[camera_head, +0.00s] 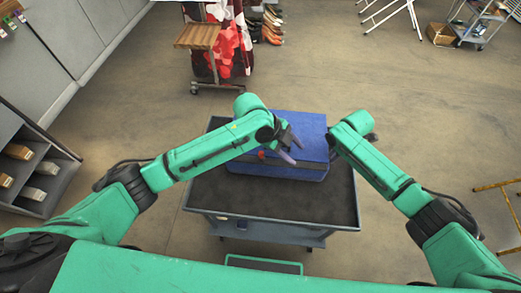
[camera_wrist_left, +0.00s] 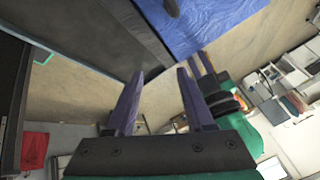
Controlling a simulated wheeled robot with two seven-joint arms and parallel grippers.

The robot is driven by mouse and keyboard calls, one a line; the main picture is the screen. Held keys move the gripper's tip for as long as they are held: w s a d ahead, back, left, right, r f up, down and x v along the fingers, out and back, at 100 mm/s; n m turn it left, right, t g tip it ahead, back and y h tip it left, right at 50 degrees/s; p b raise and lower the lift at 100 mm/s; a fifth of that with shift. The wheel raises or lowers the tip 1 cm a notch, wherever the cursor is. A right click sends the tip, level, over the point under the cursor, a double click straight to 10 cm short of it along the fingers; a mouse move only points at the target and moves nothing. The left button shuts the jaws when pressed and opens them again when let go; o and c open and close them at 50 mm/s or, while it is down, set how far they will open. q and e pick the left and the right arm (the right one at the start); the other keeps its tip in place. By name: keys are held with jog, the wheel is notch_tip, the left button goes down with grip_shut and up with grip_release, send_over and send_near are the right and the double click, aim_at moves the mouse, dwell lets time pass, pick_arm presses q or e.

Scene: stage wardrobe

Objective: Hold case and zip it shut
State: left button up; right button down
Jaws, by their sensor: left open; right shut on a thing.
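The blue case (camera_head: 300,124) lies on the dark top of a cart, and its blue side also shows at the top of the left wrist view (camera_wrist_left: 205,22). A small orange-red spot (camera_head: 262,154) shows at its left front; I cannot tell what it is. My left gripper (camera_head: 291,148) is open and empty above the case; its two fingers stand apart in the left wrist view (camera_wrist_left: 158,98). My right gripper (camera_head: 332,147) is at the case's right edge, shut on the case; its arm hides most of the grip. Its purple fingers show in the left wrist view (camera_wrist_left: 203,68).
The cart's dark top (camera_head: 270,205) is bare in front of the case. A garment rack (camera_head: 215,45) stands behind, a shelf unit (camera_head: 35,170) at left, and a yellow frame (camera_head: 500,200) at right. Open floor surrounds the cart.

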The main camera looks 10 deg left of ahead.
aim_at(261, 152)
pick_arm(q)
jog(key=w+a+r+m+y, duration=0.2)
jog(key=a+r+m+y, duration=0.1)
jog(key=a+r+y, duration=0.6)
jog(key=f, duration=0.4)
jog(key=f+h, duration=0.1)
jog(key=f, duration=0.3)
jog(key=f+h, duration=0.1)
jog(key=f, duration=0.4)
jog(key=shift+s+a+g, duration=0.2)
jog(key=shift+a+g, duration=0.15)
jog(key=shift+g, duration=0.05)
grip_shut()
jog(key=shift+d, duration=0.1)
